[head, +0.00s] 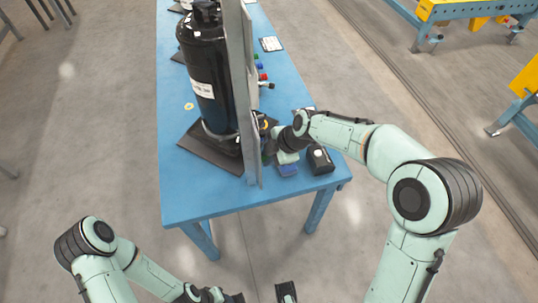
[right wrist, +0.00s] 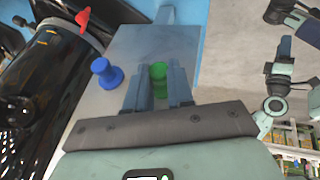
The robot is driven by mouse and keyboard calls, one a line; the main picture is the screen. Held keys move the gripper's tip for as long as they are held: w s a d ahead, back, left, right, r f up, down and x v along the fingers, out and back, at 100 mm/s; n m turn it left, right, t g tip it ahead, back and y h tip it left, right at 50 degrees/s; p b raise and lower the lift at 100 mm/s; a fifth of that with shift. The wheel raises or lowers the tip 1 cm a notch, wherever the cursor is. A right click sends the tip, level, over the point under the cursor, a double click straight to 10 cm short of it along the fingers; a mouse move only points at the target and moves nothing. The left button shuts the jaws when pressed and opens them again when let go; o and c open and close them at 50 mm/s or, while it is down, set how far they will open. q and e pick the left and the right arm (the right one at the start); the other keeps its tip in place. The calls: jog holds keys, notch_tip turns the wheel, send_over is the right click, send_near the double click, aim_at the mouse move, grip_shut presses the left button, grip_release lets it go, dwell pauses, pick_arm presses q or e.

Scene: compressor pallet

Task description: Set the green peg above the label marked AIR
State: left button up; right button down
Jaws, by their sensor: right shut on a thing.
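The green peg (right wrist: 158,76) is between the fingers of my right gripper (right wrist: 159,82) in the right wrist view, and the gripper is shut on it. Behind the peg is the face of a grey panel (right wrist: 130,48); I cannot tell whether the peg touches it. In the head view my right gripper (head: 269,149) is at the right side of the upright panel (head: 240,80), low down, and the peg is not clear there. A blue peg (right wrist: 107,73) stands out from the panel left of the gripper. I can read no AIR label. My left gripper (head: 220,296) is low in the head view, its fingers unclear.
A black compressor cylinder (head: 207,72) stands left of the panel on the blue table (head: 190,200). A red piece (right wrist: 83,18) shows by the cylinder. The table's front left is clear.

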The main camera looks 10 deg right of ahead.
pick_arm(q)
jog(key=shift+f, duration=0.1)
jog(key=shift+s+f+b, duration=0.25)
jog(key=shift+f+b, duration=0.45)
jog(key=shift+b, duration=0.05)
jog(key=shift+s+f+b, duration=0.25)
jog(key=shift+f+b, duration=0.45)
pick_arm(e)
jog(key=shift+w+d, duration=0.1)
jog(key=shift+d, duration=2.8)
pick_arm(q)
jog(key=shift+s, duration=0.1)
